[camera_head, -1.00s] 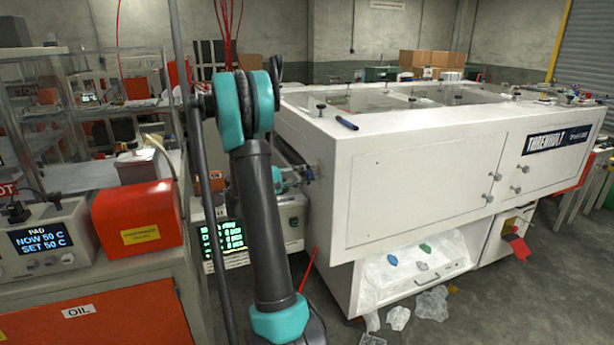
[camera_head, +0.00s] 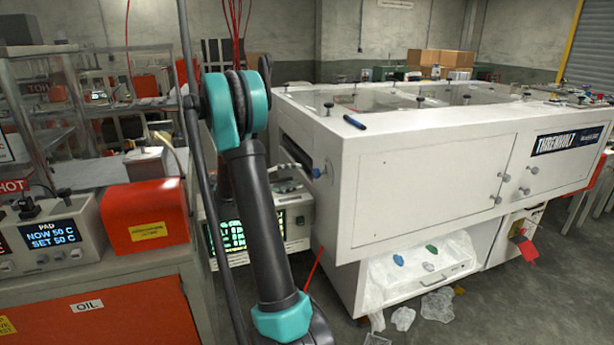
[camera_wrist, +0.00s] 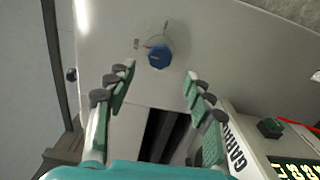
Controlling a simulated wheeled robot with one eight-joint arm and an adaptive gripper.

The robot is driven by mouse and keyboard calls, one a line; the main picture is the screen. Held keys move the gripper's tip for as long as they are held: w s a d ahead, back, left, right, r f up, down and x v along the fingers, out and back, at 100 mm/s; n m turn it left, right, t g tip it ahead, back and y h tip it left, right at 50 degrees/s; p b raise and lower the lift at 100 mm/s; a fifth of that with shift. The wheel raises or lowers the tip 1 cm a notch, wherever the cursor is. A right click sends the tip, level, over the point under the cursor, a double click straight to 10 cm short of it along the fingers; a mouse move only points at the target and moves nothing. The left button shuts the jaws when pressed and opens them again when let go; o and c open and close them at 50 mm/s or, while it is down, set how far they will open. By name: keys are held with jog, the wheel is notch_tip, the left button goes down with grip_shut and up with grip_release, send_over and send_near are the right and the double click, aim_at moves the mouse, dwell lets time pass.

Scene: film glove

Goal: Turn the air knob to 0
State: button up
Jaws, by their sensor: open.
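A round blue knob (camera_wrist: 159,56) sits on a pale panel in the wrist view, at upper middle. A thin ring-shaped scale with small marks is around it; the marks are too small to read. My gripper (camera_wrist: 158,80) is open, with one finger on the left and one on the right, both lower in the picture than the knob and apart from it. Nothing is between the fingers. In the head view a small knob (camera_head: 317,172) shows on the end of the white machine (camera_head: 430,185); my arm hides most of my gripper there.
An instrument box with a lit green display (camera_wrist: 293,168) stands at lower right in the wrist view. A dark slot (camera_wrist: 165,135) opens below the knob. In the head view, a bench with a red box (camera_head: 150,215) is left of my arm. Plastic scraps (camera_head: 437,304) lie on the floor.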

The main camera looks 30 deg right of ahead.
jog(key=shift+v, duration=2.25)
